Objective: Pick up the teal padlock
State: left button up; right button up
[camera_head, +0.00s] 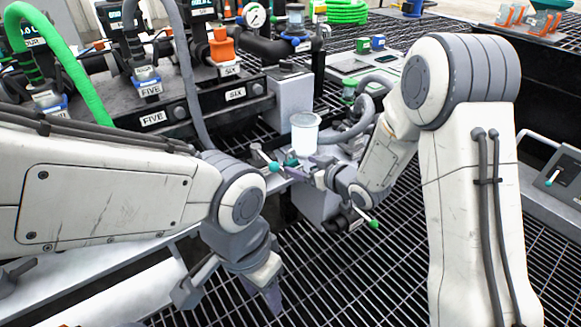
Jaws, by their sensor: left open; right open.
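A small teal piece (291,159) shows beside the white cup, close to my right gripper's tips; it is too small to tell whether it is the teal padlock. My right gripper (308,174) is open, in the middle of the view, just below the white cup. I cannot tell whether it touches the teal piece. My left gripper (229,292) is open and empty, lower down, pointing down over the dark grating. Another teal-blue item (552,4) is partly cut off at the top right, among orange ones.
A white cup (304,134) stands by my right gripper. A lever with a teal knob (274,167) is to its left. The manifold with hoses and number labels (153,118) fills the upper left. Small green and blue blocks (370,44) sit behind. Open grating (345,275) lies below.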

aim_at(292, 161)
jog(key=b+x, duration=0.2)
jog(key=x, duration=0.2)
jog(key=shift+d+f, duration=0.1)
jog(key=shift+f, duration=0.1)
jog(key=shift+w, duration=0.15)
jog(key=shift+r, duration=0.1)
grip_shut()
jog(key=shift+r, duration=0.1)
notch_tip(292, 161, up, 4)
jog(key=p, duration=0.3)
jog(key=s+d+r+p, duration=0.5)
jog(key=s+d+r, duration=0.1)
jog(key=d, duration=0.3)
jog(key=shift+s+d+r+p, duration=0.2)
jog(key=shift+d+r+p, duration=0.1)
jog(key=shift+r, duration=0.1)
